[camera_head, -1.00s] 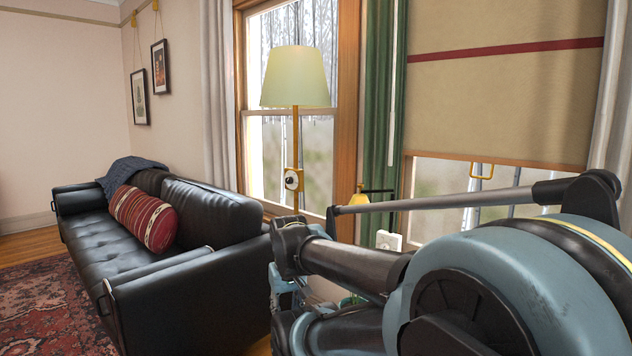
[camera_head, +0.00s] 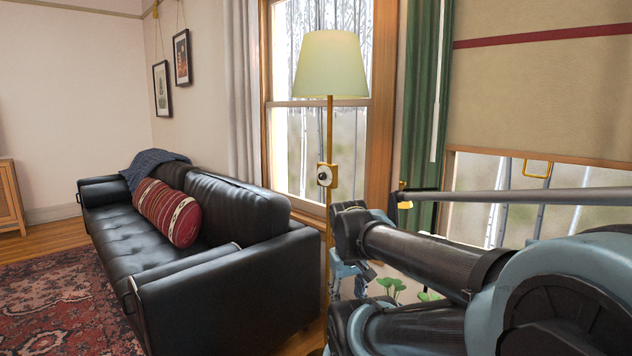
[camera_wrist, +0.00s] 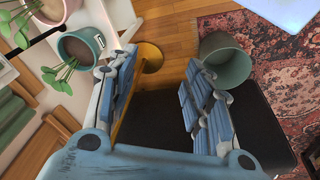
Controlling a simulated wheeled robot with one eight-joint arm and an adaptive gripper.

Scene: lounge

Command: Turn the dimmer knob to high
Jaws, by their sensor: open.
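The lamp has a pale green-yellow shade. My gripper (camera_head: 348,280) shows in part below the knob in the head view, close to the pole and largely hidden by my arm. In the wrist view my gripper (camera_wrist: 165,95) is open, with its fingers wide apart and nothing held. The lamp's round brass base (camera_wrist: 150,57) shows on the floor beyond the left finger, with the pole partly hidden by that finger. The knob is not visible there.
A black leather sofa (camera_head: 200,245) with a red striped cushion (camera_head: 167,212) stands left of the lamp. The wrist view shows a potted plant (camera_wrist: 80,48) at left and a grey-green bin (camera_wrist: 225,60) near the patterned rug (camera_wrist: 270,45). A window with a green curtain (camera_head: 427,100) is behind.

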